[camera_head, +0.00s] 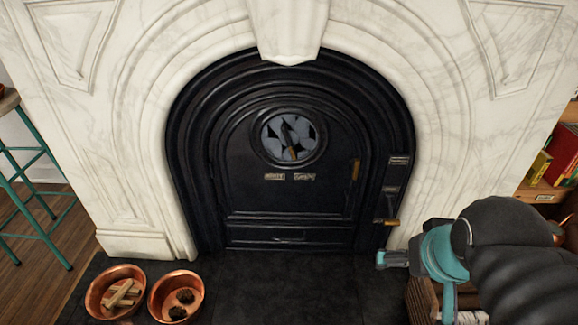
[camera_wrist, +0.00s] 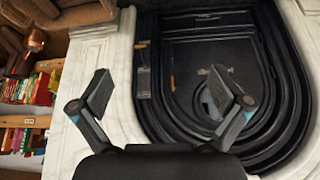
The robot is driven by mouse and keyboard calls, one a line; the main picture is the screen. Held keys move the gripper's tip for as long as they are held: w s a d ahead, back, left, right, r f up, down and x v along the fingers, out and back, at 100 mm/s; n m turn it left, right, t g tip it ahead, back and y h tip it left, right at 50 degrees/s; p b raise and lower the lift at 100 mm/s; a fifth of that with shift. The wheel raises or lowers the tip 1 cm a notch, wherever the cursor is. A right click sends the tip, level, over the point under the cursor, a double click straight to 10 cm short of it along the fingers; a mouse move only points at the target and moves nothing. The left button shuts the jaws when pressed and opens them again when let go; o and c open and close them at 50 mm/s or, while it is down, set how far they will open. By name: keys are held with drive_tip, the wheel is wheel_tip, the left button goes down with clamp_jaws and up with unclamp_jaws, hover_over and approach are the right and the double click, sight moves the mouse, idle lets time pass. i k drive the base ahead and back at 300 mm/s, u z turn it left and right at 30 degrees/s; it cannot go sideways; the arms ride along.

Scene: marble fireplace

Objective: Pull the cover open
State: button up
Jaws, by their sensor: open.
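The cover is a black arched fireplace door (camera_head: 250,200) with a round glass window, set in a black surround; it looks shut. A brass-coloured upright handle (camera_head: 355,170) is on its right side. In the wrist view, the door (camera_wrist: 215,55) appears upside down, with its handle (camera_wrist: 172,84) between my fingers in the picture. My gripper (camera_wrist: 170,92) is open and empty, its fingers spread wide. In the head view, my gripper (camera_head: 388,259) shows partly at the lower right of the door, apart from the handle; my arm hides the rest.
A smaller latch (camera_head: 390,222) with a brass-coloured grip is on the surround, right of the door. Two copper bowls (camera_head: 115,290) (camera_head: 176,292) sit on the dark hearth at front left. White marble (camera_head: 120,130) frames the door. Bookshelves (camera_wrist: 25,115) stand to the side. The middle hearth is clear.

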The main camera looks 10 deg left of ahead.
sight(252, 185)
drive_tip(key=z, duration=2.55)
drive_tip(key=k, duration=0.8)
drive_tip(key=u, duration=2.15)
